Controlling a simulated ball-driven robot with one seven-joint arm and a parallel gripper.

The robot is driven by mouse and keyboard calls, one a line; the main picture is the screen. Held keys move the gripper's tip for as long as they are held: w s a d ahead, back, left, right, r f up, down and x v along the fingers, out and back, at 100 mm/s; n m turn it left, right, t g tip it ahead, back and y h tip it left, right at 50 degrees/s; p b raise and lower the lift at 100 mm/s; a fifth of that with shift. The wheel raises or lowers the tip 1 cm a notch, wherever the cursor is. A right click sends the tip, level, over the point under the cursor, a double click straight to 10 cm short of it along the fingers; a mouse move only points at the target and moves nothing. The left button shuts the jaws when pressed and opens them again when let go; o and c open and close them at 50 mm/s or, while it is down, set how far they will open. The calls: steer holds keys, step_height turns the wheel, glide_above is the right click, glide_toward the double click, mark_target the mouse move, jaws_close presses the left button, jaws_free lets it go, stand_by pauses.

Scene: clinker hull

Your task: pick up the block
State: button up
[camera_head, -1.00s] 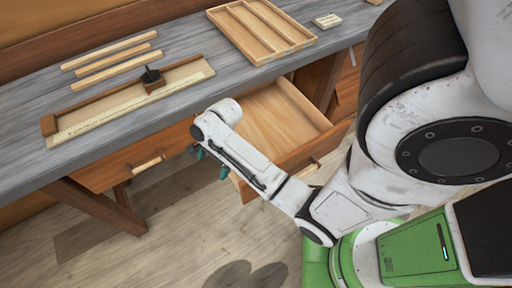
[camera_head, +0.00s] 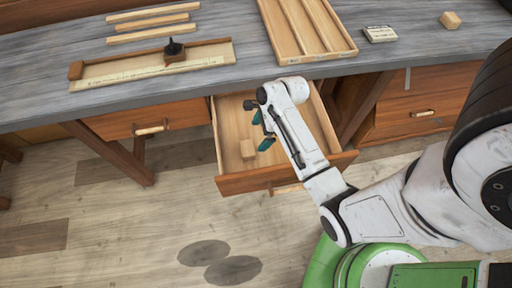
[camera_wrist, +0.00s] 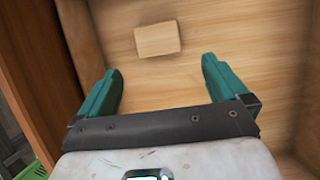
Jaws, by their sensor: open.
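A small light wooden block (camera_head: 247,149) lies on the floor of the open drawer (camera_head: 262,182), towards its left side. In the wrist view the block (camera_wrist: 157,39) lies beyond my fingertips, near the drawer's inner wall, roughly between the lines of the two fingers. My gripper (camera_head: 262,131) has teal fingers spread wide and empty. It is over the drawer, just right of the block in the head view. The wrist view shows the gripper (camera_wrist: 161,68) apart from the block, with bare drawer floor between them.
A second wooden block (camera_head: 450,20) and a small pale slatted piece (camera_head: 380,34) sit on the grey bench (camera_head: 215,82). A compartment tray (camera_head: 345,52), wooden strips (camera_head: 152,24) and a ruled board (camera_head: 150,66) also lie there. Drawer walls surround the gripper's working space.

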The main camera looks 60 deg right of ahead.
mark_target(251, 147)
steer(key=x, duration=1)
steer(key=shift+s+f, duration=0.15)
steer(key=c, duration=1)
